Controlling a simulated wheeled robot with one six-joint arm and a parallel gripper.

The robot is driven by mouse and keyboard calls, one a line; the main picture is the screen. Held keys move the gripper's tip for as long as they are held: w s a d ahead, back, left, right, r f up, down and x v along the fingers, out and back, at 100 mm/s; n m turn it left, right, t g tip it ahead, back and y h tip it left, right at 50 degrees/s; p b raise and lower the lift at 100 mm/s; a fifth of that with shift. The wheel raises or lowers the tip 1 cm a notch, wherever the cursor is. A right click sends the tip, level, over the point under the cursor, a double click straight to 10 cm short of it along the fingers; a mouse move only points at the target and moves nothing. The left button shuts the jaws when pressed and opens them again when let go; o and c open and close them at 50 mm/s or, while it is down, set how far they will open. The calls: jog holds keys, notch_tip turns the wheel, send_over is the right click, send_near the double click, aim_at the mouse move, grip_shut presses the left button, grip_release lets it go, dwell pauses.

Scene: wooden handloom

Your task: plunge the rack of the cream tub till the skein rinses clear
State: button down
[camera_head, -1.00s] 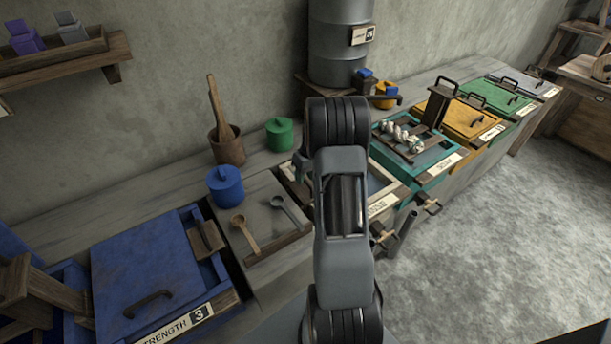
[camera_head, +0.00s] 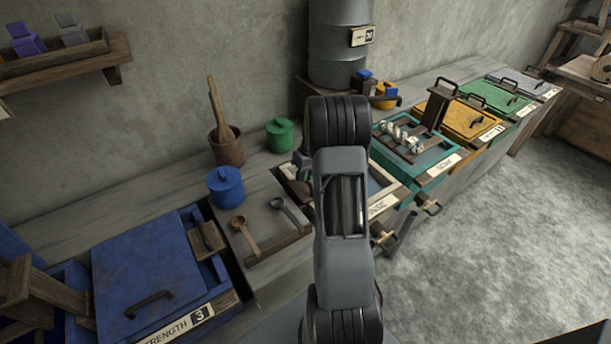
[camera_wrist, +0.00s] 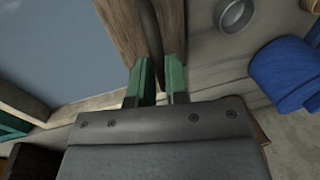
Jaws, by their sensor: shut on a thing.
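The cream tub (camera_head: 394,190) stands in the middle of the bench, its label partly legible as "NSE". My arm hides most of it, and any skein in it is hidden. A smooth blue-grey surface (camera_wrist: 55,45), perhaps the tub's liquid, lies left of the post. Whether it is clear cannot be told.
A teal tub (camera_head: 432,178) with white skeins (camera_head: 402,138) on its rack stands just right. Yellow (camera_head: 462,120) and green (camera_head: 492,96) lidded tubs follow. A blue jar (camera_head: 225,187) and spoons lie left, near a blue tub (camera_head: 150,265). A metal drum (camera_head: 340,45) stands behind.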

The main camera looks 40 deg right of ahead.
notch_tip(320, 180, up, 14)
jog(key=p, duration=0.6)
jog(key=c, duration=1.1)
grip_release()
jog(key=d+r, duration=0.1)
jog(key=r, duration=0.8)
jog(key=d+r, duration=0.1)
jog(key=r, duration=0.3)
jog(key=shift+s+d+r, duration=0.1)
jog(key=shift+d+r, duration=0.15)
jog(key=shift+d, duration=0.05)
